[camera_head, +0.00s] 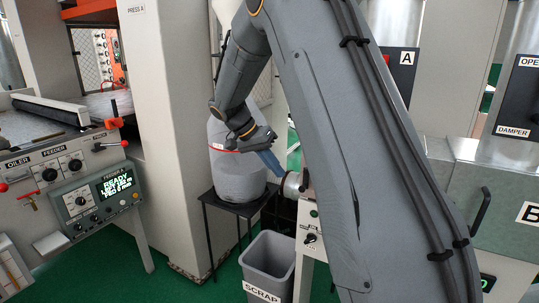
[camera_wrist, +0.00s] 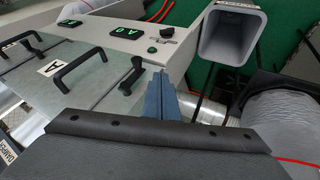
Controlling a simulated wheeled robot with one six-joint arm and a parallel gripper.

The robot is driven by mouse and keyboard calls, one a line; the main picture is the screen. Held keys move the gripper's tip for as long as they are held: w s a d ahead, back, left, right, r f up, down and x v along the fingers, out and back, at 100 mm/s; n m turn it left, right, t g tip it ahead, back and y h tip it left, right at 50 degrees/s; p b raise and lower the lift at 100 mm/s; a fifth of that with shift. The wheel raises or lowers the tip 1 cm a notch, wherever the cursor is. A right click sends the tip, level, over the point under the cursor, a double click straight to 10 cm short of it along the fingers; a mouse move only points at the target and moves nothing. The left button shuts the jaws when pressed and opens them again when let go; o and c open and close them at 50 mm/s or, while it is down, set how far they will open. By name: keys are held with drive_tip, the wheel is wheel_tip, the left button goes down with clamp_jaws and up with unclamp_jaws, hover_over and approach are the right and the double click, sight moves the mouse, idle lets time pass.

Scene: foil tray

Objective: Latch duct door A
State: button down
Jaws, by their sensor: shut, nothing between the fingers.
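Duct door A shows in the wrist view as a pale, glossy metal panel (camera_wrist: 60,98) with a label reading A and a black bar handle (camera_wrist: 85,66). A small black lever (camera_wrist: 130,80) sits at its edge near the fingers. I cannot tell whether the door is latched. In the head view my arm hides door A. My gripper (camera_head: 268,160) has blue fingers, shut and empty, near the grey drum and the silver cylinder. In the wrist view the fingers (camera_wrist: 161,98) are just right of the lever, apart from it in the picture.
A grey scrap bin (camera_head: 268,264) stands on the green floor. A grey drum (camera_head: 235,175) with a red line sits on a black stand (camera_head: 222,205). A silver cylinder (camera_wrist: 207,110) lies beside the fingers. A control panel with green displays (camera_wrist: 122,32) borders the door. The feeder console (camera_head: 95,200) is left.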

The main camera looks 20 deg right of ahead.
sight(305, 179)
drive_tip(key=s+d+f+p, duration=0.2)
drive_tip(key=s+d, duration=0.1)
drive_tip(key=shift+s+d+f+p, duration=0.15)
drive_tip(key=shift+d+f+p, duration=0.15)
drive_tip(key=shift+d+f, duration=0.1)
drive_tip(key=shift+d, duration=0.05)
idle(0.3)
